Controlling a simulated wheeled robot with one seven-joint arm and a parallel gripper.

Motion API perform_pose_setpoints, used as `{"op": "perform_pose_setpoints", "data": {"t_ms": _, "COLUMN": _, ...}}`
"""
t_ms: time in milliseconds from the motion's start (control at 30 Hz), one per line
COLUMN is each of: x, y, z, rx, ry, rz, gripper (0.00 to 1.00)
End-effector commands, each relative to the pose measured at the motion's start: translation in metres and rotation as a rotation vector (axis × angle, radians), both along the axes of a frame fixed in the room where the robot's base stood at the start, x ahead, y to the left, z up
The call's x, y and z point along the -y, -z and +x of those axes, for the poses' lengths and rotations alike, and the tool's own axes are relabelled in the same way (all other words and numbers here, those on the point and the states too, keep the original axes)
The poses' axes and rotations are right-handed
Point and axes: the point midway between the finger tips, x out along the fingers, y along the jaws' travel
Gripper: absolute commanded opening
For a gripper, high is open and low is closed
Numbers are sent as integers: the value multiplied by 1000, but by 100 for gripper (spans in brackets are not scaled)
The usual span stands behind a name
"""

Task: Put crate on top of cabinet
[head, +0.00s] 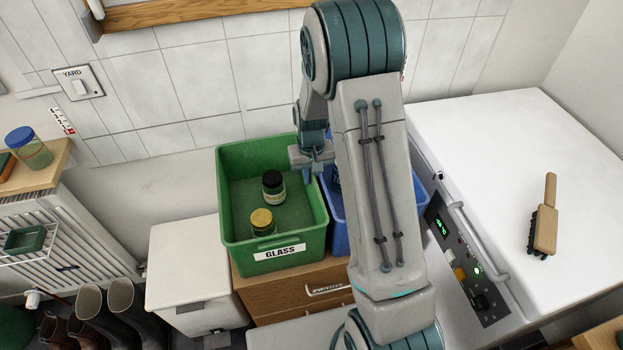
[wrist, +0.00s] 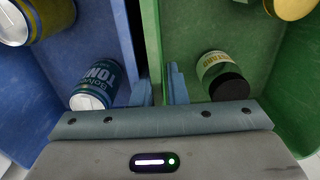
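A green crate (head: 270,262) with a GLASS label stands over a wooden drawer cabinet (head: 290,298); I cannot tell whether its base touches the cabinet top. Two jars with a black lid (head: 272,186) and a yellow lid (head: 262,220) are in it. A blue crate (head: 338,235) is close on its right, mostly hidden by my arm. My gripper (wrist: 160,88) is at the green crate's right wall (wrist: 153,40). One finger is in the gap between the crates, the other inside the green crate. The fingers are close together with the wall between them.
A white appliance (head: 480,130) with a control panel stands at right, a brush (head: 545,220) on its top, otherwise clear. A white bin (head: 190,265) and boots (head: 105,315) are at left. The blue crate holds cans (wrist: 95,88). A wooden-framed board (head: 190,14) hangs above.

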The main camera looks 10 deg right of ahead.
Motion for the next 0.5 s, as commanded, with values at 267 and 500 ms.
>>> {"op": "perform_pose_setpoints", "data": {"t_ms": 267, "x": 0, "y": -62, "z": 1, "rx": 5, "ry": 0, "rz": 0, "gripper": 13}}
{"op": "perform_pose_setpoints", "data": {"t_ms": 500, "x": 0, "y": -96, "z": 0, "rx": 2, "ry": 0, "rz": 0, "gripper": 13}}
